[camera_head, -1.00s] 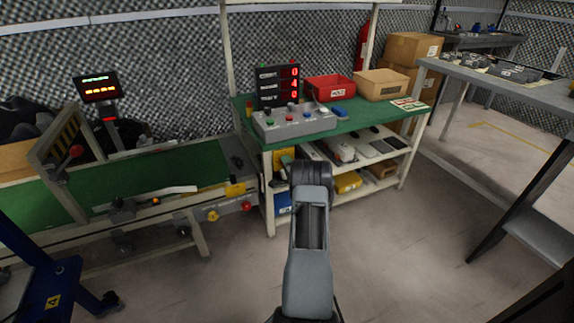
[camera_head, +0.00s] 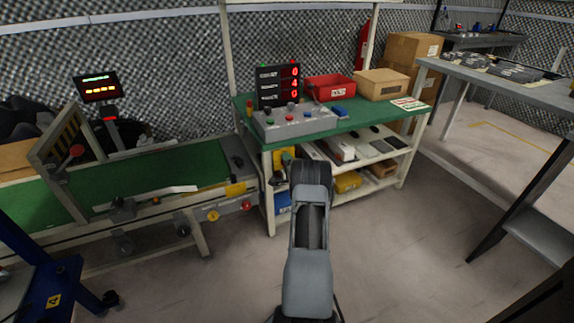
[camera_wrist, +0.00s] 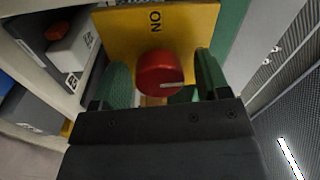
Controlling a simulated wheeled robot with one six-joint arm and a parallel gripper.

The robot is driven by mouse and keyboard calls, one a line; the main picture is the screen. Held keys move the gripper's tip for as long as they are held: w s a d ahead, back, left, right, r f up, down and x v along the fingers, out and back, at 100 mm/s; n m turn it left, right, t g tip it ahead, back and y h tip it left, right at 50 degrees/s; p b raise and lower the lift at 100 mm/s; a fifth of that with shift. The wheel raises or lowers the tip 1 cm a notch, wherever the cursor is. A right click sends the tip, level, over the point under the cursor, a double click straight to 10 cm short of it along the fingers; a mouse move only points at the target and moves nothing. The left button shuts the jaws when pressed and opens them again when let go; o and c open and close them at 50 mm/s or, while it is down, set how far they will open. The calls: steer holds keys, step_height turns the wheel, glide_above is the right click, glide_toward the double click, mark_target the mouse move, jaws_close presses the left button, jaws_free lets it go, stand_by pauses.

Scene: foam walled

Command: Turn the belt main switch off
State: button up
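The switch is a red round knob (camera_wrist: 160,73) on a yellow plate (camera_wrist: 195,22) in the wrist view. The plate reads "ON" in letters turned on their side, above the knob. A pale mark on the knob's face points to the right. My gripper (camera_wrist: 164,82) is open, with one green-padded finger on each side of the knob. Narrow gaps seem to show between knob and pads; I cannot tell the depth. In the head view my arm ends in front of the green-topped bench (camera_head: 360,137), and its fingers and the knob are hidden there.
A grey button box (camera_head: 294,122) and red display (camera_head: 278,86) stand on the bench. Its shelves hold boxes. The belt (camera_head: 190,166) is at left, a grey table (camera_head: 500,82) at right. Clear floor lies between.

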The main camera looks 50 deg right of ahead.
steer(key=p+v, duration=0.3)
steer(key=v, duration=1)
steer(key=shift+s+a+p, duration=0.15)
steer(key=shift+s+p, duration=0.15)
steer(key=shift+s, duration=0.1)
steer(key=w+a+r+n+g+y+p, duration=0.1)
steer(key=w+a+r+n+p, duration=0.2)
steer(key=r, duration=0.5)
steer(key=w+a+r+n+g+p, duration=0.2)
steer(key=w+r+p, duration=0.25)
steer(key=r, duration=0.25)
steer(key=w+a+r+n+g+y+p, duration=0.1)
steer(key=a+r+n+g+p, duration=0.35)
steer(key=a+r+p, duration=0.75)
steer(key=s+a+r+n+g+y+p, duration=0.5)
steer(key=s+a+r+n+p, duration=0.4)
steer(key=s+a+r, duration=1.1)
steer(key=a+r+n+g, duration=0.1)
steer(key=a+r+n, duration=0.1)
steer(key=a, duration=0.2)
steer(key=shift+s+a+r, duration=0.2)
steer(key=shift+s, duration=0.1)
steer(key=shift+d, duration=0.15)
